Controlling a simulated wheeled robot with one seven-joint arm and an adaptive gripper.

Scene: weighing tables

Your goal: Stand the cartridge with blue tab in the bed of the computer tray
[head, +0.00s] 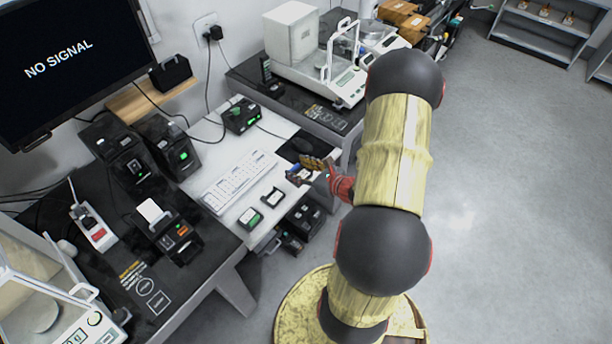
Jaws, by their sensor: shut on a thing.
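My gripper (314,165) is over the right part of the white computer tray (228,158), its fingers shut on a small dark thing with a blue part, which looks like the cartridge with blue tab (297,175). The fingers partly hide it, and I cannot tell whether it touches the tray. A small dark-framed piece with a pale middle (272,197) lies at the tray's front edge, left of my gripper; it may be the bed, but I cannot tell. A dark piece with a green mark (250,218) lies beside it.
A white keyboard (238,180) lies on the tray, with a black mouse pad (296,149) behind my gripper. A black device with a green light (241,115) stands at the back. Dark boxes (305,217) sit below the front edge. A balance (345,84) stands on the far table.

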